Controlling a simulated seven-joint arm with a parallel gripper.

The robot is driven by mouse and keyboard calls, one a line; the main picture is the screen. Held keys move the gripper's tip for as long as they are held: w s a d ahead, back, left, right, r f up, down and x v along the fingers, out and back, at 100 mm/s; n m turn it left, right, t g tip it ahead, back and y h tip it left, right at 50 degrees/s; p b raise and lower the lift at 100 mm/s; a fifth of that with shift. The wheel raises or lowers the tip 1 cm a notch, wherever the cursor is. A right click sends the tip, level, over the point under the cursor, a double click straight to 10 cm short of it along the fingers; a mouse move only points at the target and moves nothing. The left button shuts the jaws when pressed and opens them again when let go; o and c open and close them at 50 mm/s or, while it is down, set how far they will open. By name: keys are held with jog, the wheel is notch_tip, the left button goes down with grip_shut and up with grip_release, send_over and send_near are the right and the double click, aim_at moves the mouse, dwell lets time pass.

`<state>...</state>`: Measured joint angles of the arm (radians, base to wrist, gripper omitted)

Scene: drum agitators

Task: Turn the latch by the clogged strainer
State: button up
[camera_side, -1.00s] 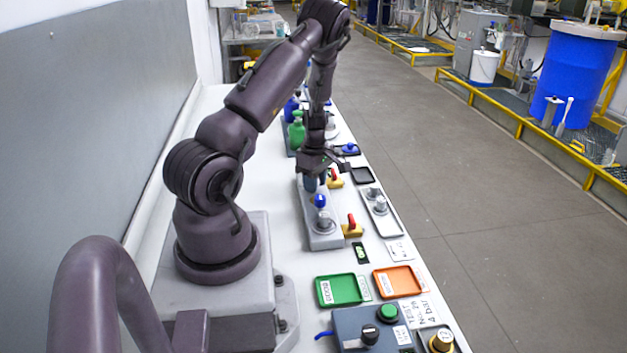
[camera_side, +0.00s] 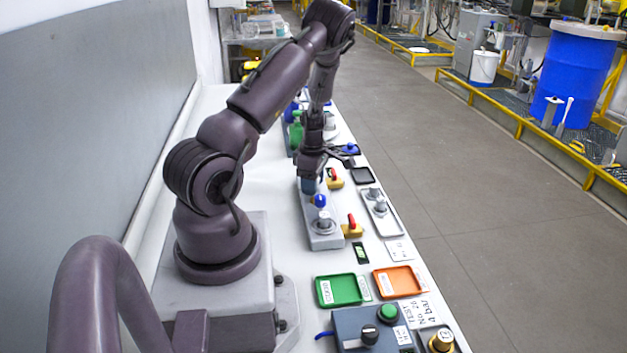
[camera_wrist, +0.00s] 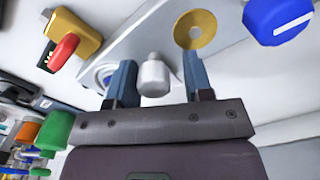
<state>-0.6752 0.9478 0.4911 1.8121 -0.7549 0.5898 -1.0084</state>
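My gripper (camera_side: 309,186) is low over the far part of a grey base plate (camera_side: 326,241). In the wrist view my gripper (camera_wrist: 157,62) has its two blue-grey fingers apart. A silver cylinder (camera_wrist: 153,76) shows between them, with gaps at both sides; whether it lies at fingertip depth I cannot tell. A brass disc (camera_wrist: 195,29) and a blue knob with a white stripe (camera_wrist: 278,20) are nearby. Two yellow blocks with red levers stand along the plate: the far one (camera_side: 335,182) near my gripper, the near one (camera_side: 352,228). Which part is the clogged strainer, I cannot tell.
A grey tray (camera_side: 394,226) with silver cylinders lies right of the plate. A black tray (camera_side: 362,175) is beyond it. A green tray (camera_side: 339,290), an orange tray (camera_side: 398,281) and a control box (camera_side: 365,330) are nearer. Green and blue bottles stand behind my gripper.

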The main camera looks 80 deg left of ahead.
jog(key=shift+w, duration=0.1)
jog(key=shift+w+r, duration=0.1)
jog(key=shift+r, duration=2.95)
